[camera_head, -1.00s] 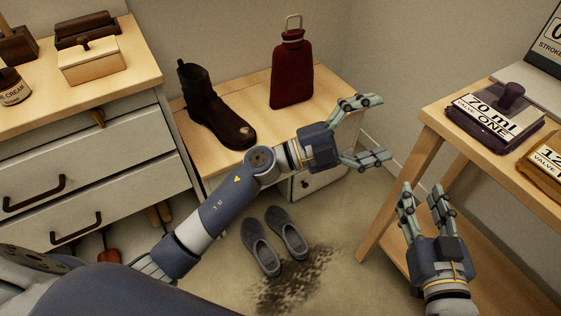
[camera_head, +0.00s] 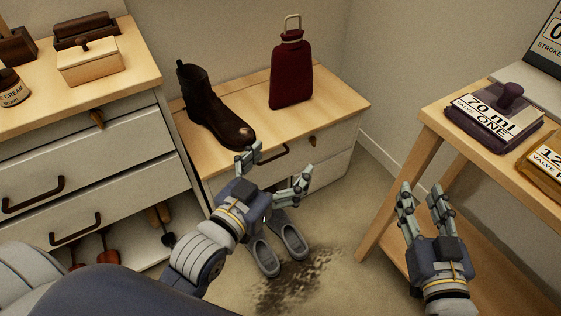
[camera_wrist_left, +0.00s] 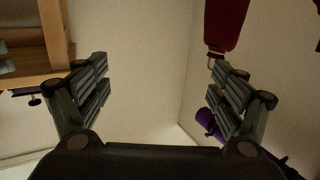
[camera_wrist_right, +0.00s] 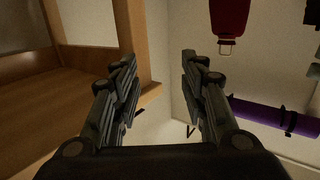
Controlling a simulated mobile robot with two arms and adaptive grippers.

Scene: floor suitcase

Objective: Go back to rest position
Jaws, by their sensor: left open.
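My left gripper (camera_head: 277,172) is open and empty in the head view, in front of the low bench and above the grey shoes (camera_head: 277,247). Its spread fingers also show in the left wrist view (camera_wrist_left: 160,85), with nothing between them. My right gripper (camera_head: 420,198) points upward beside the right table. Its fingers stand apart and empty, and they also show in the right wrist view (camera_wrist_right: 160,80).
A low bench (camera_head: 340,100) carries a dark boot (camera_head: 208,108) and a red hot-water bottle (camera_head: 291,72). A drawer cabinet (camera_head: 85,165) stands at left. Stained floor (camera_head: 295,285) lies between.

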